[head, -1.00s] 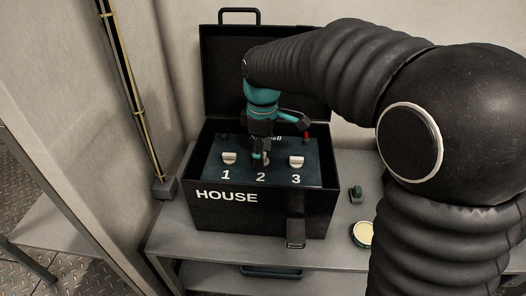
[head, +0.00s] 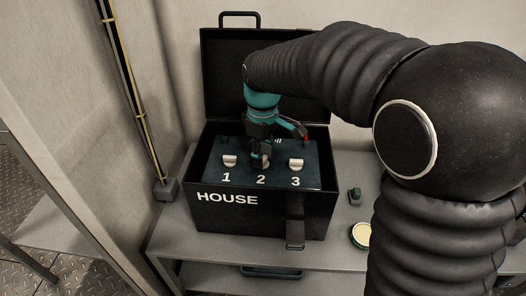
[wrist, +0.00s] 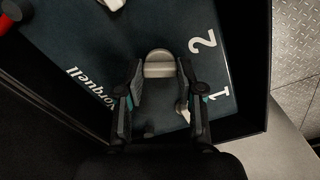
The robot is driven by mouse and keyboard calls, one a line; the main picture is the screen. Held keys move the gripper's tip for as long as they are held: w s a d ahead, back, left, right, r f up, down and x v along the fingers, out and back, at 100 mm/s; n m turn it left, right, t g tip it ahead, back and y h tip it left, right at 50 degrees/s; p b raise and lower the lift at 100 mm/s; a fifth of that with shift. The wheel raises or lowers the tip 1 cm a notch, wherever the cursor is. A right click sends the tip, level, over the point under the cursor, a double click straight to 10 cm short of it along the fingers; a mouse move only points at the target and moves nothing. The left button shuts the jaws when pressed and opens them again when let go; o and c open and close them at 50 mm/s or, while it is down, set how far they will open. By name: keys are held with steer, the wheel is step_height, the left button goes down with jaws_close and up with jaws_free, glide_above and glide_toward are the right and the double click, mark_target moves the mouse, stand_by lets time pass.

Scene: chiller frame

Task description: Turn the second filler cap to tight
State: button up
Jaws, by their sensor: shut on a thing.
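The second filler cap (wrist: 159,64), pale with a raised grip, sits on the dark panel (wrist: 75,45) beside the printed 2. In the wrist view my gripper (wrist: 160,68) has one finger on each side of it, shut on its grip. In the head view my gripper (head: 261,160) points down at the panel behind the 2 and hides most of this cap. Cap 1 (head: 230,161) stands to its left and cap 3 (head: 296,165) to its right.
The panel lies inside a black case (head: 265,212) marked HOUSE, its lid (head: 222,75) raised behind. The case walls surround the panel closely.

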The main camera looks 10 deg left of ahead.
steer(key=m+p, duration=0.2)
steer(key=m, duration=0.4)
steer(key=shift+m, duration=0.3)
steer(key=m+p, duration=0.1)
steer(key=m, duration=0.5)
steer(key=shift+m, duration=0.3)
steer(key=o, duration=1.2)
steer(key=shift+c, duration=0.2)
steer(key=shift+r, duration=0.1)
step_height(320, 180, up, 12)
